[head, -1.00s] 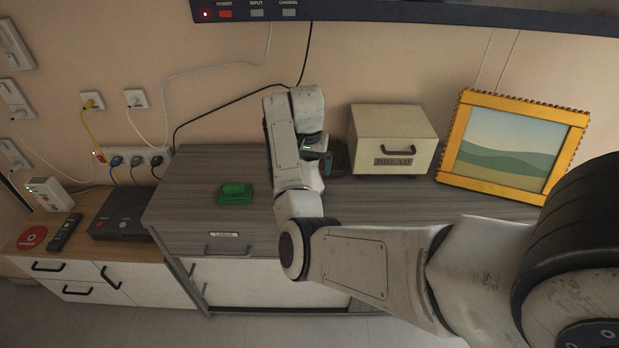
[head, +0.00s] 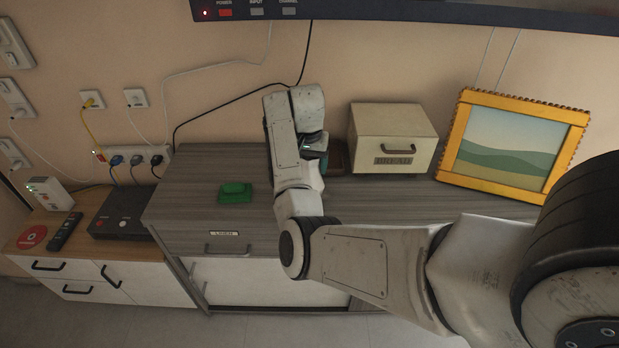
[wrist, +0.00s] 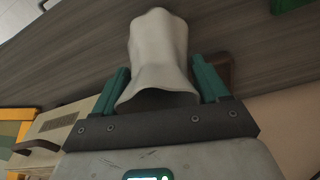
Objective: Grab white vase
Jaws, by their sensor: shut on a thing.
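The white vase (wrist: 158,50) lies between the two teal fingers of my gripper (wrist: 160,82) in the wrist view. The gripper is shut on it, with a finger on each side of its wider, near end. In the head view my gripper (head: 314,150) is low over the grey wood-grain cabinet top, beside the bread box. My own arm hides the vase in the head view.
A cream bread box (head: 392,140) stands right of the gripper, and a yellow-framed picture (head: 512,148) leans farther right. A green object (head: 235,193) lies on the cabinet top (head: 185,215) to the left. A brown block (head: 338,158) sits behind the gripper.

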